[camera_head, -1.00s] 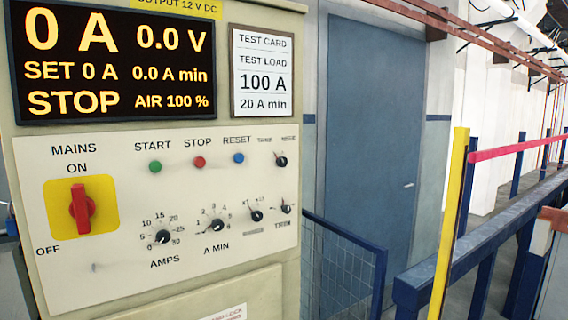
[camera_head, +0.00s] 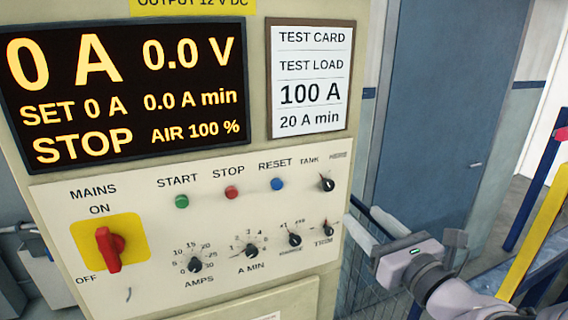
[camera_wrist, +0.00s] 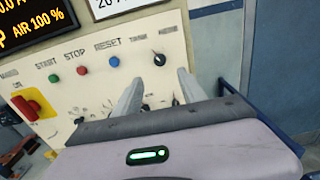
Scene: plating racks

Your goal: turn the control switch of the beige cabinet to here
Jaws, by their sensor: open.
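The beige cabinet (camera_head: 362,90) fills the left and middle of the head view. Its control switch (camera_head: 327,184) is a small black knob at the panel's upper right, between the labels TANK and HERE. Its pale pointer appears to lean up and left, towards TANK. In the wrist view the control switch (camera_wrist: 159,59) shows just beyond my fingertips, roughly between them. My gripper (camera_head: 352,222) is at the panel's right edge with its two grey fingers apart and nothing between them. The fingers also show in the wrist view (camera_wrist: 158,76). Contact with the knob is not visible.
A red mains handle (camera_head: 110,250) on a yellow plate is at the panel's left. Start, stop and reset buttons and several small knobs sit near the switch. Blue railing and a yellow post (camera_head: 538,225) stand at right. A blue door (camera_head: 440,110) is behind.

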